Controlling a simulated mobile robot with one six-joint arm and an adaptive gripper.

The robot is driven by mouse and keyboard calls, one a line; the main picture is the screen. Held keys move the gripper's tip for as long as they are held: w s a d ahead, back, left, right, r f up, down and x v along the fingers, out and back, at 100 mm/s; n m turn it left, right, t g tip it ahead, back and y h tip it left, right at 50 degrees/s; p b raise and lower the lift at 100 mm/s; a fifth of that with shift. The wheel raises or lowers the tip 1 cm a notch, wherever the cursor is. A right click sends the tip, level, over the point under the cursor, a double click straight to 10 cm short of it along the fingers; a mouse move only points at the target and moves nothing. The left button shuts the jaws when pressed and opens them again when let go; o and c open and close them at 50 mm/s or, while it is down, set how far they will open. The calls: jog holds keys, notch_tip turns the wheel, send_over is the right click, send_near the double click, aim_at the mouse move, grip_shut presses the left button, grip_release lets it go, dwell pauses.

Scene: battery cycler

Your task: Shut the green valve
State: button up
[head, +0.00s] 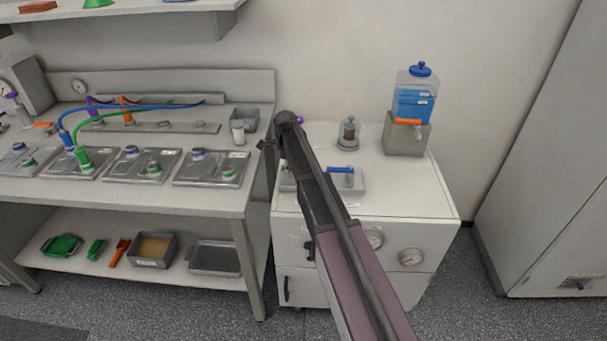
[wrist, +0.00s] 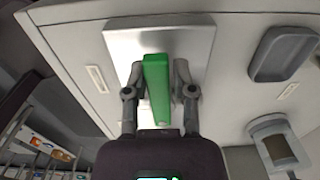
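The green valve's long handle (wrist: 156,88) stands out in the wrist view, in front of a pale square plate (wrist: 200,45). My gripper (wrist: 160,75) has one finger on each side of the handle. A narrow gap shows between the handle and the right finger; the left finger is very close to it, and I cannot tell whether it touches. In the head view my arm covers most of the green valve and my gripper's fingers.
A blue-handled valve (head: 348,176) sits right of my arm on the white cabinet (head: 400,195). A glass jar (head: 348,134) and a blue water dispenser (head: 408,110) stand behind it. The bench (head: 215,200) on the left holds several metal plates with fittings and hoses.

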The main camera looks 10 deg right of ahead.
jog(key=shift+w+d, duration=0.1)
jog(key=shift+w, duration=0.15)
dwell(0.5)
jog(key=shift+o, duration=1.2)
notch_tip(320, 180, up, 8)
jog(key=p, duration=0.8)
jog(key=shift+w, duration=0.15)
